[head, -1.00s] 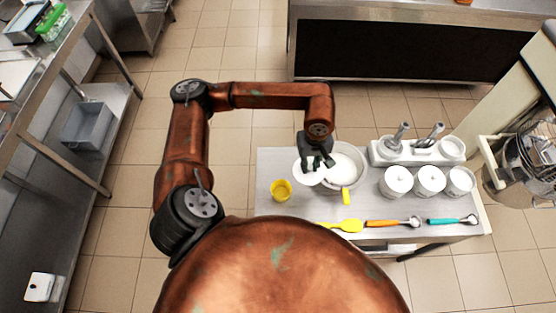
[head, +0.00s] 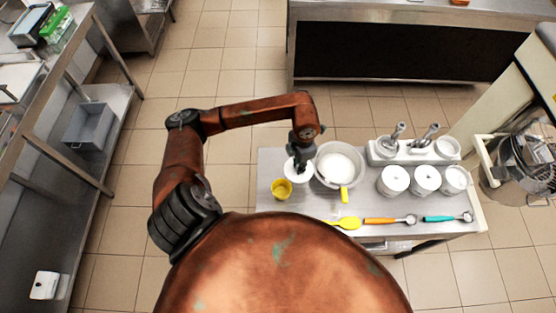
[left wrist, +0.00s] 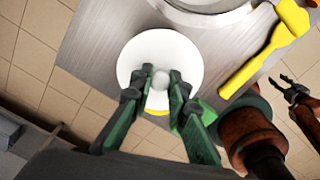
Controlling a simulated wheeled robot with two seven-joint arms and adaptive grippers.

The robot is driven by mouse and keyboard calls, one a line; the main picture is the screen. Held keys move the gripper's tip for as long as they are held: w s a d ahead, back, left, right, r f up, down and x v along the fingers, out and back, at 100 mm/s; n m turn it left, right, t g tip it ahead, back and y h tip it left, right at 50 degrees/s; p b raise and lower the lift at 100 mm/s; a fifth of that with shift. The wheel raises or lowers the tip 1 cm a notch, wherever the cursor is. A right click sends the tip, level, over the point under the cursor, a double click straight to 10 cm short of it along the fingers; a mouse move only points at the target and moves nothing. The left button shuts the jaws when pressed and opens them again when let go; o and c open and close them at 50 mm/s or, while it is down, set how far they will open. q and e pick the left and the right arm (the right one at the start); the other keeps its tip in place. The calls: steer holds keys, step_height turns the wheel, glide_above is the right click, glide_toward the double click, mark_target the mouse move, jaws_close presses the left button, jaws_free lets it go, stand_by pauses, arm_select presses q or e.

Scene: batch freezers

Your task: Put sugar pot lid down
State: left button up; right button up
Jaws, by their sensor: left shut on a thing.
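The sugar pot lid (head: 298,172) is a round white disc with a small knob, left of the steel bowl in the head view. My left gripper (head: 299,157) is shut on its knob; the left wrist view shows the lid (left wrist: 132,70) flat between the green-sided fingers (left wrist: 160,85). I cannot tell whether the lid touches the table. Three white pots stand at the right: two show lid knobs (head: 393,180) (head: 425,180), and the rightmost pot (head: 456,180) shows none. My right gripper (left wrist: 298,90) appears open and empty at the right of the left wrist view.
The steel table (head: 262,160) also holds a yellow cup (head: 282,189) close to the lid, a bowl of white powder (head: 340,165) with a yellow handle, and several spoons and a spatula (head: 345,223) along the front. A white holder (head: 415,152) stands at the back right.

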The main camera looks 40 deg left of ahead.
arm_select(q)
steer(key=w+a+f+p, duration=0.1)
steer(key=a+f, duration=0.2)
steer(key=a, duration=0.4)
glide_above(278, 162)
steer(key=d, duration=0.1)
step_height(278, 162, down, 5)
steer(key=shift+s+f+p, duration=0.1)
steer(key=shift+s+p, duration=0.05)
steer(key=shift+p, duration=0.2)
steer(key=shift+a+f, duration=0.2)
steer(key=shift+a, duration=0.05)
steer(key=f, duration=0.1)
steer(key=f+p, duration=0.1)
steer(key=f, duration=0.1)
steer(key=shift+a+f, duration=0.2)
steer(key=shift+f, duration=0.1)
arm_select(e)
steer(key=r, duration=0.2)
steer(key=d+r, duration=0.1)
steer(key=shift+w, duration=0.35)
steer(key=shift+a+f, duration=0.1)
arm_select(q)
steer(key=shift+f, duration=0.2)
steer(key=o, duration=0.8)
arm_select(e)
steer(key=shift+a+f, duration=0.1)
steer(key=shift+a, duration=0.1)
